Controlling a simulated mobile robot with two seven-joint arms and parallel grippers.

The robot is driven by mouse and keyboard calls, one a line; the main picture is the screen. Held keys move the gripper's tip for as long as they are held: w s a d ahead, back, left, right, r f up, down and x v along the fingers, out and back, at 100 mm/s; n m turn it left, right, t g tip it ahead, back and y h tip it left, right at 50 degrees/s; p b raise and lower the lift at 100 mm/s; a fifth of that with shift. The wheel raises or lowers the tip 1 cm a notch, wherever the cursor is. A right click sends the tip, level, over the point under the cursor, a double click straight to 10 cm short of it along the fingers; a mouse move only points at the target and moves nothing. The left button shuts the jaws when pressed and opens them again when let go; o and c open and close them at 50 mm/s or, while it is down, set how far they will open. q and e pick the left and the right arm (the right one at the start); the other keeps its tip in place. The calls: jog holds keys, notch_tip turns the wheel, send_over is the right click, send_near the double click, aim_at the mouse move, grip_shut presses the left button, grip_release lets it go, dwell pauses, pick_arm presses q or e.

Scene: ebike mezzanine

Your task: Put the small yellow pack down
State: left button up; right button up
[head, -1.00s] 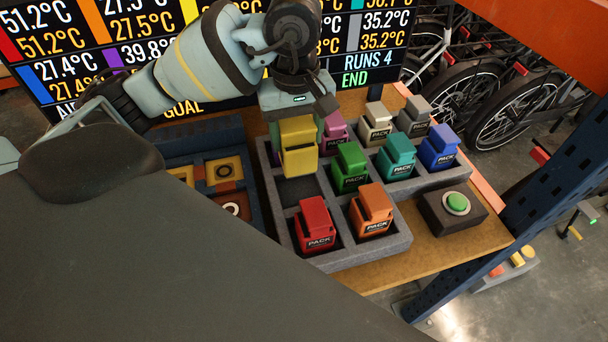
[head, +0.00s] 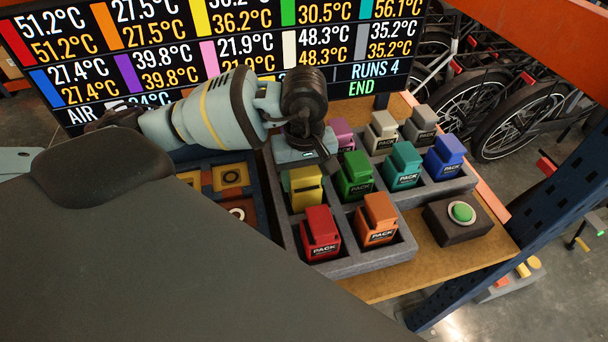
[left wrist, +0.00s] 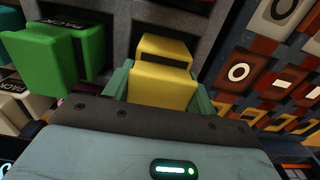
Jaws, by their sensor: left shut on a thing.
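The small yellow pack (head: 305,188) is in the left column of the grey foam tray (head: 352,264), behind the red pack and left of the green pack. Its lower part is down in its pocket; I cannot tell whether it touches the bottom. My left gripper (head: 303,165) is at the pack's top from behind and is shut on it. In the left wrist view the yellow pack (left wrist: 162,88) sits between the two greenish fingers (left wrist: 160,92). My right gripper is in neither view.
Red (head: 320,233), orange (head: 376,219), green (head: 354,176), teal (head: 403,166) and blue (head: 444,158) packs stand in tray pockets close by. A button box (head: 458,218) is at the right. A blue tray (head: 262,205) lies at the left, a display (head: 215,50) behind.

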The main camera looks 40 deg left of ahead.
pick_arm(q)
jog(key=shift+f, duration=0.15)
jog(key=o, duration=1.3)
notch_tip(320, 180, up, 12)
jog(key=shift+r, duration=0.15)
